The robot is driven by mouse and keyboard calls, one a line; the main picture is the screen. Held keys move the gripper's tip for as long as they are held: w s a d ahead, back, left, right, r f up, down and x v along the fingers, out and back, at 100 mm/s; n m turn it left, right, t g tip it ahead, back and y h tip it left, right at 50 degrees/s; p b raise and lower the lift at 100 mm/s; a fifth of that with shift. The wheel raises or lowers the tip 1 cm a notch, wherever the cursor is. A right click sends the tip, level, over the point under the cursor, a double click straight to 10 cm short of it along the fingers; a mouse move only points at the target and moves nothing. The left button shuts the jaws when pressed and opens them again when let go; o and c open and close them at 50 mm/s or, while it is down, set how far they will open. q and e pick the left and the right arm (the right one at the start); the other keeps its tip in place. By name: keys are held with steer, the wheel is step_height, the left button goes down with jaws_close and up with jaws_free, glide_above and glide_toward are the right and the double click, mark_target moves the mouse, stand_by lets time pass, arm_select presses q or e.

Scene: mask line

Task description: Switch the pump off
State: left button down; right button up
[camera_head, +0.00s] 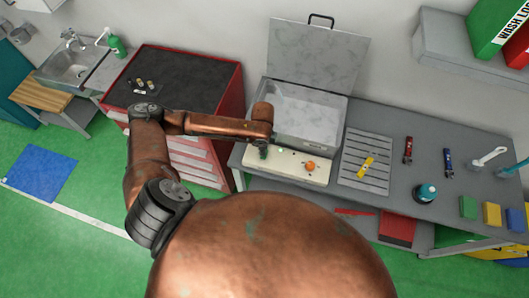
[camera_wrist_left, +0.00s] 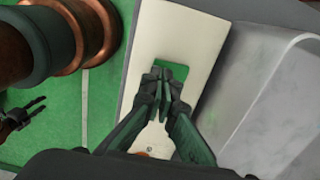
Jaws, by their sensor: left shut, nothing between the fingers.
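A cream control panel (camera_head: 290,168) runs along the front of the open-lidded basin (camera_head: 305,113). It carries an orange-red knob (camera_head: 310,166) and a small green light. In the left wrist view a green square (camera_wrist_left: 178,72) is set in the panel (camera_wrist_left: 190,30). My left gripper (camera_head: 263,153) is at the panel's left end; in the wrist view it (camera_wrist_left: 164,82) is shut and empty, its tips over the green square and partly hiding it. I cannot tell whether they touch it. A dark two-pronged gripper, apparently my right one (camera_wrist_left: 22,114), shows small at the left edge.
The raised basin lid (camera_head: 315,58) stands behind the panel. A red cabinet (camera_head: 190,75) stands left. Green floor lies in front.

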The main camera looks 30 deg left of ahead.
arm_select(q)
steer(key=shift+f+b, duration=0.3)
steer(key=shift+f, duration=0.75)
stand_by(0.4)
step_height(320, 180, up, 7)
steer(key=p, duration=0.8)
steer(key=shift+r, duration=0.1)
stand_by(0.5)
